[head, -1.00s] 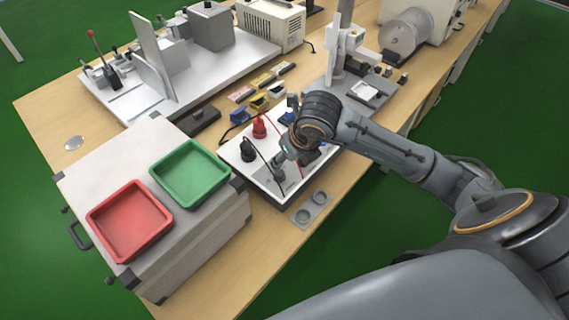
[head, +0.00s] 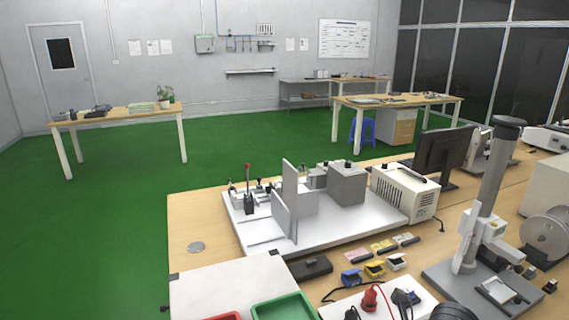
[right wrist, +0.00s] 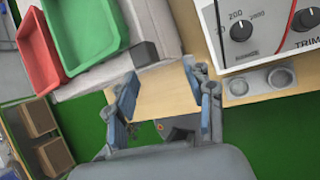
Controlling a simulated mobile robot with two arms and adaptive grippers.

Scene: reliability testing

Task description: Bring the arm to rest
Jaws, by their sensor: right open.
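My right gripper (right wrist: 160,80) is open in the right wrist view, its two blue-grey fingers apart with nothing between them. Below them are the bare wooden table edge and green floor. In the head view only a dark rounded piece of my right arm (head: 454,312) shows at the bottom edge; its gripper is out of that picture. My left gripper is in neither view.
A light case (head: 215,288) carries a green tray (head: 262,312) and a red tray (right wrist: 42,45). A white instrument panel (right wrist: 245,55) sits right of the gripper, beside a grey plate with two round recesses (right wrist: 262,83). A microscope-like stand (head: 480,215) rises at the right.

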